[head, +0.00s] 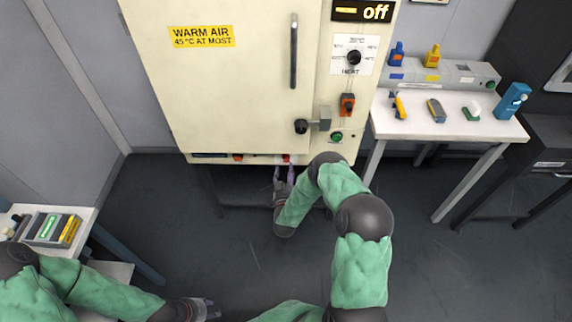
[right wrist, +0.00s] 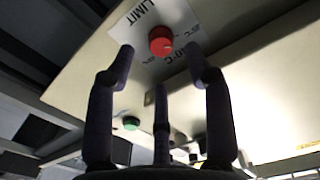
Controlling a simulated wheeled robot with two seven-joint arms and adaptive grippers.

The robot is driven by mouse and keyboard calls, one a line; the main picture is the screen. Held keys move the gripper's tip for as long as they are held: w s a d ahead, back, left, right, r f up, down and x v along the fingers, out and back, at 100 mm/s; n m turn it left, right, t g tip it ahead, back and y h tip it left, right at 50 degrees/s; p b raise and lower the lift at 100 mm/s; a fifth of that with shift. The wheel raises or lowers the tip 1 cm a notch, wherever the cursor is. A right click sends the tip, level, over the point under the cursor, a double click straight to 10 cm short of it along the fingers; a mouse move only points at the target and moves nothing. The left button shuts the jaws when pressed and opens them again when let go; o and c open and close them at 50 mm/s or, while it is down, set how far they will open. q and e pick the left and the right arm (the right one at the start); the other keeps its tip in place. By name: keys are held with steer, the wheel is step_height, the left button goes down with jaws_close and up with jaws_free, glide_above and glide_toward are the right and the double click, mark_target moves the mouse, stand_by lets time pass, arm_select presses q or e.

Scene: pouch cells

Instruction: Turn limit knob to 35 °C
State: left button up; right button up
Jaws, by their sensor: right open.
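The red limit knob (right wrist: 161,40) sits on a white plate (right wrist: 150,18) marked LIMIT in the right wrist view. Part of a °C scale shows beside it, but the knob's setting cannot be read. In the head view a small red part (head: 286,158) shows at the cabinet's lower edge, just above my right gripper (head: 284,174). My right gripper is open; in the right wrist view its fingers (right wrist: 161,68) point towards the knob, with nothing between them. My left gripper (head: 208,309) is low in the head view, far from the cabinet; its opening is unclear.
The warm air cabinet (head: 240,95) has a long handle (head: 294,50), a black heat knob (head: 353,57), a latch (head: 312,125) and a green button (head: 337,136). A white side table (head: 455,125) stands right. A tray of cells (head: 48,228) is left. The floor between is clear.

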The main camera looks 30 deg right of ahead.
mark_target(286, 161)
steer(key=shift+b+x, duration=0.75)
steer(key=shift+x, duration=1.95)
steer(key=shift+c, duration=0.3)
jaws_close()
